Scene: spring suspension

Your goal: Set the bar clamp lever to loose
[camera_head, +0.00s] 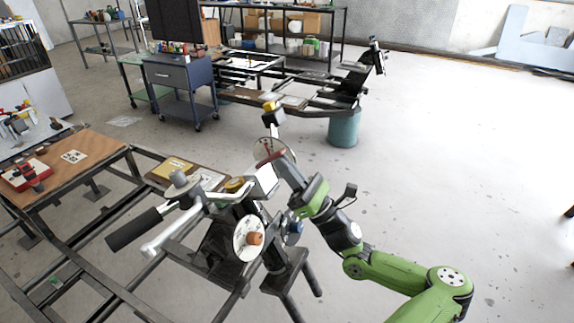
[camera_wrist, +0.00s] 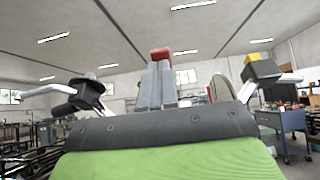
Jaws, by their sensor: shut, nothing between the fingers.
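A small red piece (camera_head: 268,156), which looks like the bar clamp lever, sits at the middle of the handlebar assembly in the head view. In the wrist view a red piece (camera_wrist: 161,54) shows just beyond the fingertips. I cannot tell which way the lever is set. My gripper (camera_head: 281,160) reaches in from the right, close to the red piece; whether they touch is unclear. In the wrist view my gripper (camera_wrist: 157,72) has its grey fingers together with nothing between them. A white block (camera_head: 263,181) is below the red piece, and my gripper partly hides the clamp.
A black grip (camera_head: 134,230) and silver lever (camera_head: 166,235) extend left. A yellow-topped black part (camera_head: 271,112) stands beyond the clamp. A round dial (camera_head: 249,239) is below. A wooden bench (camera_head: 90,165) is at left. Floor at right is clear.

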